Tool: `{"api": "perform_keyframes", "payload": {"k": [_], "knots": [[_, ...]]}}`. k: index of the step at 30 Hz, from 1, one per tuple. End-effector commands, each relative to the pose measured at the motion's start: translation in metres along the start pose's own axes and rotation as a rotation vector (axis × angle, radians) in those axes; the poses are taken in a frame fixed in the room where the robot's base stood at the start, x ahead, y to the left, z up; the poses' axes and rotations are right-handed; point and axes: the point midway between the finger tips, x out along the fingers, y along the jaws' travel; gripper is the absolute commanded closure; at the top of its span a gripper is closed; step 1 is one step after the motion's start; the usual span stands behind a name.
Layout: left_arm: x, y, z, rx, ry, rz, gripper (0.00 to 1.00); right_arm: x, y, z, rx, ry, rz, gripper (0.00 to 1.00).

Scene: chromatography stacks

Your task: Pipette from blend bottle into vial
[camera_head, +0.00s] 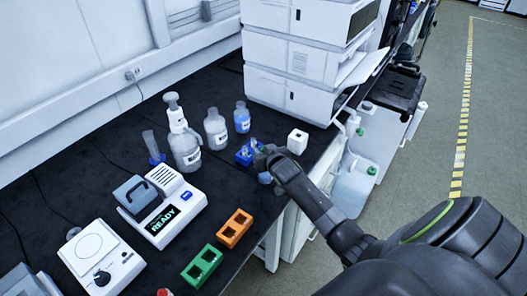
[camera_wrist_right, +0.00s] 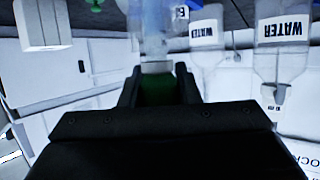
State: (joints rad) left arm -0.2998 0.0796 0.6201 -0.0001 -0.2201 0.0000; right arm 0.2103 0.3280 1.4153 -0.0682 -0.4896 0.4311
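A small bottle with blue liquid (camera_head: 242,119) stands on the black bench beside a clear bottle (camera_head: 216,131); I cannot read which is the blend bottle. A blue rack (camera_head: 243,157) stands in front of them. My right gripper (camera_head: 267,157) is at the rack's right side, hiding part of it. In the right wrist view its fingers (camera_wrist_right: 157,92) stand either side of a dark green part, with a clear, bluish part above it in the picture. I cannot tell whether the fingers grip it. A pale blue thing (camera_head: 265,177) shows under the gripper. My left gripper is out of view.
A white block (camera_head: 297,141) stands right of the gripper, before the white instrument stack (camera_head: 300,60). A larger bottle (camera_head: 185,153) stands left. An orange rack (camera_head: 235,228), a green rack (camera_head: 202,266) and a device reading READY (camera_head: 178,205) are nearer. Bare bench lies between.

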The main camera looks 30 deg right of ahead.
Motion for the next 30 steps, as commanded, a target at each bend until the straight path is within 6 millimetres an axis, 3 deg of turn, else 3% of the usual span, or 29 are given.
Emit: {"api": "perform_keyframes", "payload": {"k": [8, 30], "knots": [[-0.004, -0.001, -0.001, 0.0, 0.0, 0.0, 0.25, -0.002, 0.0, -0.004, 0.0, 0.001, 0.0, 0.74], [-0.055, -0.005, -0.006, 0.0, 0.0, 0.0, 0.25, -0.022, 0.0, -0.052, 0.0, 0.0, 0.0, 0.74]]}}
